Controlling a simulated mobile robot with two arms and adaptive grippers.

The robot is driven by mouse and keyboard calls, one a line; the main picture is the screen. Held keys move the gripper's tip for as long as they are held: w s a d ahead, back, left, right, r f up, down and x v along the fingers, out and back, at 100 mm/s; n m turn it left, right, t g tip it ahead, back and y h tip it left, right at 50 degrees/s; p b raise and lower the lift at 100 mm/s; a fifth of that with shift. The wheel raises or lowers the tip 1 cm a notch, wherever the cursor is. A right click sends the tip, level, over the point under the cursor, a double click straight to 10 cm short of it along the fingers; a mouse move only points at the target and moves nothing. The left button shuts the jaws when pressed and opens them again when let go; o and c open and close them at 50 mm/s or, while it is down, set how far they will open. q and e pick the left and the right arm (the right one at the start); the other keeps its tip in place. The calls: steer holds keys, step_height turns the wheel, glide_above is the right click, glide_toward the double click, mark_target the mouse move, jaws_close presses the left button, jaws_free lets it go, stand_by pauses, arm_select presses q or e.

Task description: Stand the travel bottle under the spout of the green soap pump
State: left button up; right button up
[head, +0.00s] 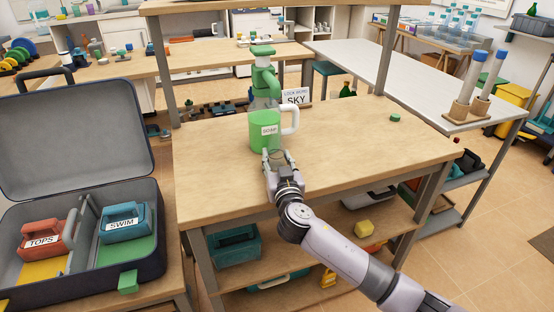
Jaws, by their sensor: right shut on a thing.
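The green soap pump (265,133) stands on the wooden workbench, with a SOAP label on its front. My right gripper (278,159) is shut just in front of the pump's base, low over the bench. Between its fingers is a small see-through thing with a thin round rim (278,152), apparently the travel bottle. I cannot tell whether it touches the bench or is under the spout. My left gripper is not in view.
A SKY sign (295,97) stands behind the pump. A small green item (395,118) lies on the bench's right part (350,135), otherwise clear. An open suitcase (75,135) with TOPS (42,240) and SWIM (122,224) cases is left. Bench posts (386,50) rise at the back.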

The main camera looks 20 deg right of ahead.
steer(key=o, duration=1.2)
